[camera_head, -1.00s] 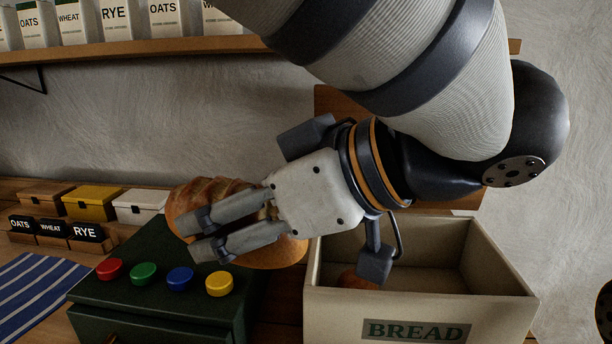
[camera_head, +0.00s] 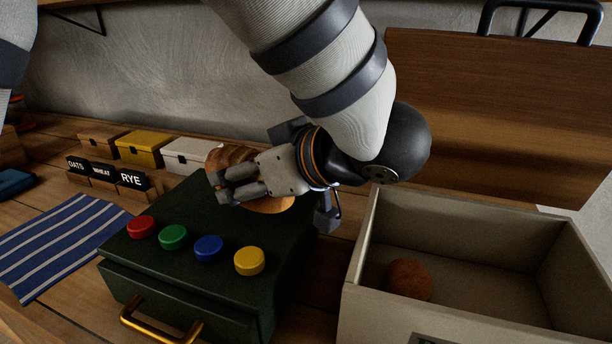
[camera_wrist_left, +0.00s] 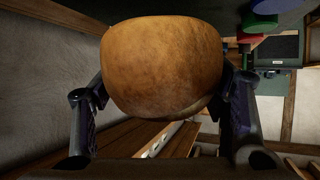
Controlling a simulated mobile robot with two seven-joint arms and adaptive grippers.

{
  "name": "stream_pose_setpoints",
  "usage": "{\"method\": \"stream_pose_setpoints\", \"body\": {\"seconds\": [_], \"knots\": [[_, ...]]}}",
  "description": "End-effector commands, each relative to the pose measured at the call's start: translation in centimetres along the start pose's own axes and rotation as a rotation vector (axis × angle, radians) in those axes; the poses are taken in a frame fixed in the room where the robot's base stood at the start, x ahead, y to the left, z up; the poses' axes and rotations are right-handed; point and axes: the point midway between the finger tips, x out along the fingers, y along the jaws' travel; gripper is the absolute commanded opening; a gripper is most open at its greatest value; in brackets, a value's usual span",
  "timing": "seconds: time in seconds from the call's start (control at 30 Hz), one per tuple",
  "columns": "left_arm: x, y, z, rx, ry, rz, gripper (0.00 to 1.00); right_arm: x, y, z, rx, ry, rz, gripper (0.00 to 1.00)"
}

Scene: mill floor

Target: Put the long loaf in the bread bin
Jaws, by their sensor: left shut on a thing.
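My left gripper (camera_head: 243,184) is shut on a brown loaf (camera_head: 272,204), partly hidden behind its fingers. It holds the loaf over the back of the dark green box. In the left wrist view the loaf (camera_wrist_left: 162,66) fills the space between the two fingers. The cream bread bin (camera_head: 408,312) stands open at the right, apart from the loaf. A small round brown bun (camera_head: 408,279) lies inside it. My right gripper is not in view.
The dark green box (camera_head: 190,272) has red, green, blue and yellow knobs on top and a brass drawer handle. A striped cloth (camera_head: 62,240) lies at left. Small boxes (camera_head: 140,148) stand behind. A brown wooden board (camera_head: 490,110) rises behind the bin.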

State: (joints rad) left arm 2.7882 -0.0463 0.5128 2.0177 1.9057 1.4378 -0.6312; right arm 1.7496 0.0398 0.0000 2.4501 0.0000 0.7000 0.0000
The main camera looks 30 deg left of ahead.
Motion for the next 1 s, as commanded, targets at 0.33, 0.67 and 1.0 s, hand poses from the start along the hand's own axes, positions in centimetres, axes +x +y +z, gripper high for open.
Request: {"method": "stream_pose_setpoints", "body": {"seconds": [0.33, 0.67, 1.0], "knots": [[3.1, 0.1, 3.3, -0.001, 0.001, 0.001, 0.36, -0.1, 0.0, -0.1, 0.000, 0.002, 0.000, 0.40], [3.3, 0.1, 3.6, -0.001, 0.001, 0.000, 0.36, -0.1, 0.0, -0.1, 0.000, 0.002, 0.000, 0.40], [3.2, 0.1, 3.6, -0.001, 0.000, 0.000, 0.87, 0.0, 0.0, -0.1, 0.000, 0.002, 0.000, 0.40]]}}
